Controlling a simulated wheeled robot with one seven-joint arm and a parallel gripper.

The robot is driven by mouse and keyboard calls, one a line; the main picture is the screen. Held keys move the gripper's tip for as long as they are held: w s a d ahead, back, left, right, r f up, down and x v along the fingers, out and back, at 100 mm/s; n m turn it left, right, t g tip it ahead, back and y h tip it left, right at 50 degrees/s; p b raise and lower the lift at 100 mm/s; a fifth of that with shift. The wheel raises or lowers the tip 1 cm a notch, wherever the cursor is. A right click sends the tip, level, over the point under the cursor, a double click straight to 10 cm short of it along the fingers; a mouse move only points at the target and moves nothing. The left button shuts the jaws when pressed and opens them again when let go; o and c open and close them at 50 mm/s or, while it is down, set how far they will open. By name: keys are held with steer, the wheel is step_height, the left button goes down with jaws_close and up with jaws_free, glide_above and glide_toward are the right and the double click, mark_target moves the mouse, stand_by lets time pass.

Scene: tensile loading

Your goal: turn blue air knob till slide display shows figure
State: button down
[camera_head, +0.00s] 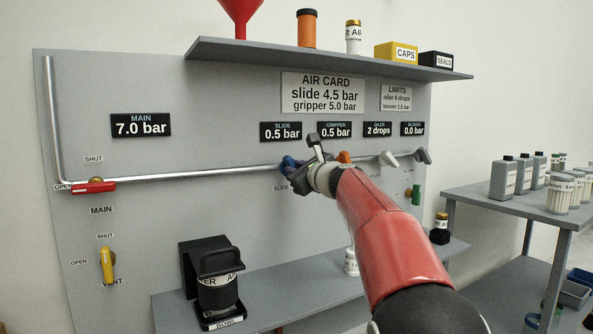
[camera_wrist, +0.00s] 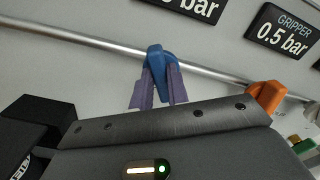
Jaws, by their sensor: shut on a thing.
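The blue air knob (camera_wrist: 157,62) sits on the pipe under the slide display and also shows in the head view (camera_head: 289,163). My gripper (camera_wrist: 158,84) is shut on it, with a finger on each side of the knob; in the head view my gripper (camera_head: 299,172) partly covers the knob. The slide display (camera_head: 281,131) reads 0.5 bar. The air card (camera_head: 322,93) reads slide 4.5 bar and gripper 5.0 bar.
An orange knob (camera_wrist: 266,95) is close by on the right, below the gripper display (camera_head: 335,130) at 0.5 bar. The main display (camera_head: 141,125) reads 7.0 bar. A red lever (camera_head: 94,187) and yellow lever (camera_head: 107,266) are at left. A shelf (camera_head: 330,63) overhangs above.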

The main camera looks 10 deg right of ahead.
steer(key=shift+w+d+f+n+b, duration=0.1)
steer(key=shift+f+n+b, duration=0.2)
steer(key=shift+n+b, duration=3.3)
steer(key=shift+s+f+n+b, duration=0.1)
steer(key=shift+f+n+b, duration=0.15)
steer(key=shift+n, duration=6.55)
steer(key=shift+w+d+f+n+b, duration=0.1)
steer(key=shift+f+n+b, duration=0.2)
steer(key=shift+n+b, duration=3.3)
steer(key=n+p, duration=0.3)
steer(key=shift+n, duration=0.3)
steer(key=c, duration=1.5)
jaws_free()
steer(key=shift+o, duration=0.7)
steer(key=shift+r, duration=0.15)
